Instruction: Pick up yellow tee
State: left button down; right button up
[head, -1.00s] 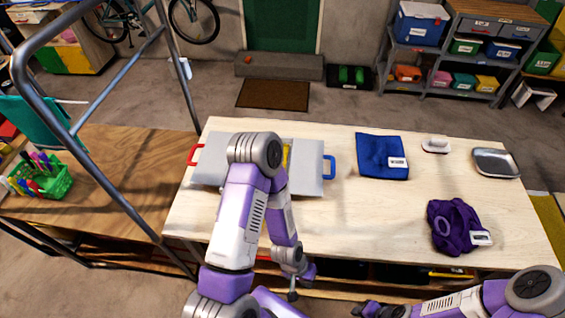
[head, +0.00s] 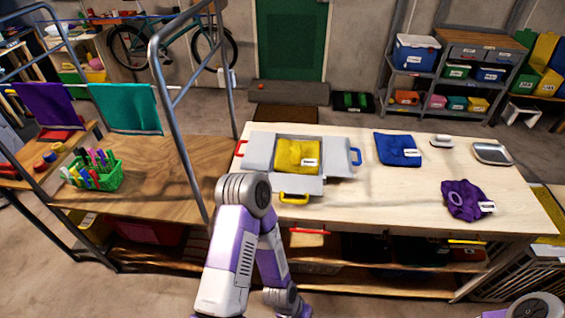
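The yellow tee (head: 296,154) lies flat with a white tag on a grey folding board (head: 262,150) on the pale table. The board has red, blue and yellow handles, and its panels lie spread around the tee. My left arm stands in front of the board's lower left, and its lower end runs out at the bottom edge, so the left gripper is out of view. Only a bit of my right arm shows at the bottom right corner; the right gripper is out of view.
A blue folded cloth (head: 397,149) and a crumpled purple garment (head: 466,201) lie to the right on the pale table (head: 385,205). A metal tray (head: 492,153) is at its far right. A metal rack frame (head: 161,85) and a green basket (head: 95,170) stand left.

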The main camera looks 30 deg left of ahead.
aim_at(292, 157)
jog(key=u, duration=0.9)
jog(key=i, duration=1)
jog(key=u, duration=0.05)
jog(key=k, duration=0.65)
jog(key=u, duration=2.6)
jog(key=k, duration=1.05)
jog(key=z, duration=2)
